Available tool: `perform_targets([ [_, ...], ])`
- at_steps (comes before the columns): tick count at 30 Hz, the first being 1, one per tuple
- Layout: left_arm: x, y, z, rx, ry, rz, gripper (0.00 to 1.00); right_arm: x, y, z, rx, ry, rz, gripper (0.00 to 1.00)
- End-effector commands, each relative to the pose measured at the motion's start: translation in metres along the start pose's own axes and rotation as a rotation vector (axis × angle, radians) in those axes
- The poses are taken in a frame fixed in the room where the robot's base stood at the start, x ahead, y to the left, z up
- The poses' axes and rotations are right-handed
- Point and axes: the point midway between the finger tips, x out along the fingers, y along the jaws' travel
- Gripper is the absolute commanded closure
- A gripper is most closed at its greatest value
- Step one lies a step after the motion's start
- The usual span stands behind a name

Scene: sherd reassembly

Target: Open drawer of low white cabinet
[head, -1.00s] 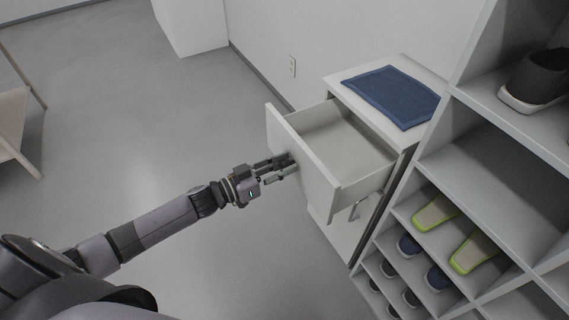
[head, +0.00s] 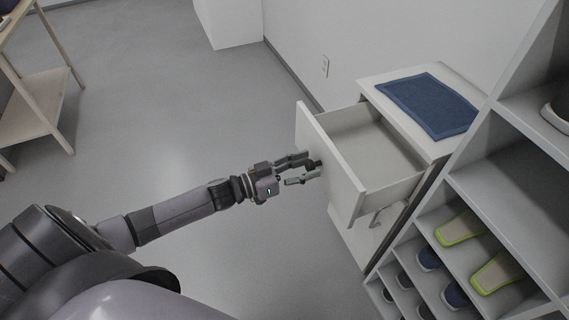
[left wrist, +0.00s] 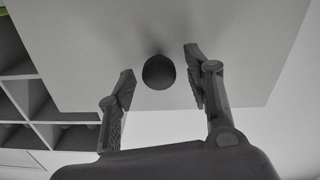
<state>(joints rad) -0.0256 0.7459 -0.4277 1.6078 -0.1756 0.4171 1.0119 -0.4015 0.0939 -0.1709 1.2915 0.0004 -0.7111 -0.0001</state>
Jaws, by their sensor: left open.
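The low white cabinet (head: 447,150) stands against the wall at the right of the head view. Its top drawer (head: 377,141) is pulled well out and looks empty inside. The drawer front also fills much of the left wrist view (left wrist: 235,40), with a round dark knob (left wrist: 158,72) on it. My left gripper (head: 312,170) is open in front of the drawer front. In the left wrist view its fingers (left wrist: 160,85) stand apart on either side of the knob, with gaps to it. My right gripper is not in view.
A blue cloth (head: 430,104) lies on the cabinet top. A shoe rack (head: 515,190) with green-edged slippers (head: 497,272) and several shoes stands close at the right. A wooden shelf table (head: 35,110) is at the far left. The floor between is clear.

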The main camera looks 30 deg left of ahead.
Motion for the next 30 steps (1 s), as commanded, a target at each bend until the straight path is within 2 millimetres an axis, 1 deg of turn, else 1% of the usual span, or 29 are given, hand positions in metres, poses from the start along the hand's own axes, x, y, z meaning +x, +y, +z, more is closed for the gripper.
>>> perform_targets([
  [1, -0.010, 0.000, 0.002, 0.000, -0.005, -0.001, 0.53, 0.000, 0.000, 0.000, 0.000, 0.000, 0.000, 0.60],
  [9, -0.065, 0.000, 0.002, 0.000, -0.006, -0.001, 0.53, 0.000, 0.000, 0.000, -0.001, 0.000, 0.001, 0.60],
  [12, -0.082, 0.000, 0.001, 0.000, -0.005, 0.000, 0.53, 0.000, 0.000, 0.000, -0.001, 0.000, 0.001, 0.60],
  [15, -0.094, 0.000, 0.001, -0.001, -0.004, -0.001, 0.53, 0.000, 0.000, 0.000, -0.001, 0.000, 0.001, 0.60],
  [18, -0.102, 0.000, 0.001, 0.001, -0.003, -0.001, 0.53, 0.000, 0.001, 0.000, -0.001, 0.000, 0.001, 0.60],
  [21, -0.105, 0.000, 0.000, 0.001, -0.001, 0.001, 0.53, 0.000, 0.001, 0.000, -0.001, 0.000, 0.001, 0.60],
  [30, -0.106, 0.000, 0.000, 0.001, -0.001, 0.000, 0.53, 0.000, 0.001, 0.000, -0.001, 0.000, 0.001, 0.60],
])
